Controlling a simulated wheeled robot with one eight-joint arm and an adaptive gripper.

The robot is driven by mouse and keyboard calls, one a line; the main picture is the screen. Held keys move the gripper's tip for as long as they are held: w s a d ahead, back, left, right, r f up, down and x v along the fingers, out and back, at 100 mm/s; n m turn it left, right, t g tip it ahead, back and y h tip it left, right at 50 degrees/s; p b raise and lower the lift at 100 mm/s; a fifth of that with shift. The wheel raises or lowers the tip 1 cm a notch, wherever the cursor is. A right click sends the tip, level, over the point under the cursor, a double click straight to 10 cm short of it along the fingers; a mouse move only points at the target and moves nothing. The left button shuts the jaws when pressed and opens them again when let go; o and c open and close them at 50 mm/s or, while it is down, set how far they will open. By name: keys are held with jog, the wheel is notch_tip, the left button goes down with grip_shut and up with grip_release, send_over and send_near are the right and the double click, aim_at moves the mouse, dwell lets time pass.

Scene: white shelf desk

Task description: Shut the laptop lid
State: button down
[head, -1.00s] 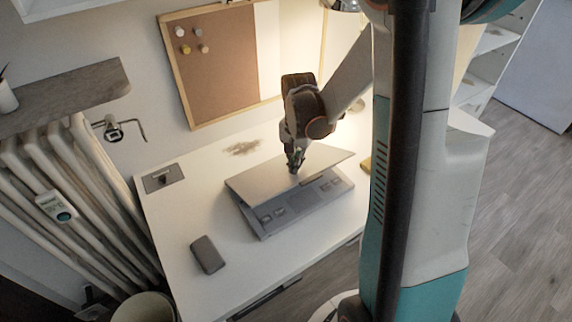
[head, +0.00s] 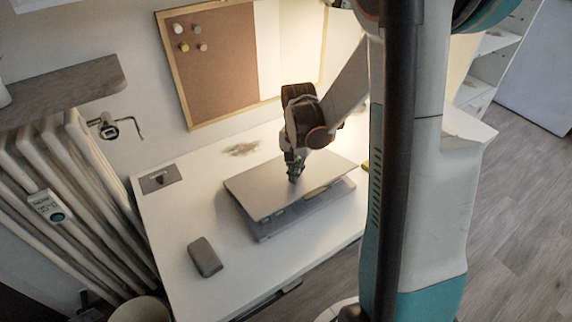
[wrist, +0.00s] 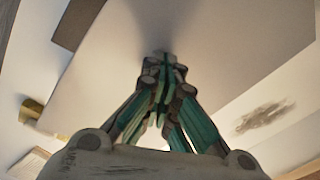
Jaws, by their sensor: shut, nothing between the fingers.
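The laptop (head: 272,193) is on the white desk in the head view, its grey lid tilted low over the base, with a narrow gap along the front edge. A strip of the base (head: 305,212) shows below the lid; the keyboard is hidden. My gripper (head: 295,178) is shut and empty, pointing down with its fingertips at the top of the lid. In the wrist view the closed fingertips (wrist: 162,58) are against or just above the broad lid surface (wrist: 215,50); I cannot tell if they press on it.
A dark grey phone-like object (head: 205,257) lies on the desk (head: 185,215) at front left. A small grey plate (head: 160,179) is at the back left corner. A corkboard (head: 222,62) is on the wall behind. The desk's left part is mostly clear.

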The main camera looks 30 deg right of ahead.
jog(key=shift+f+b, duration=0.65)
jog(key=shift+f, duration=1.85)
jog(key=shift+r+p, duration=2.5)
jog(key=shift+r, duration=1.05)
jog(key=shift+r, duration=0.1)
notch_tip(320, 180, up, 8)
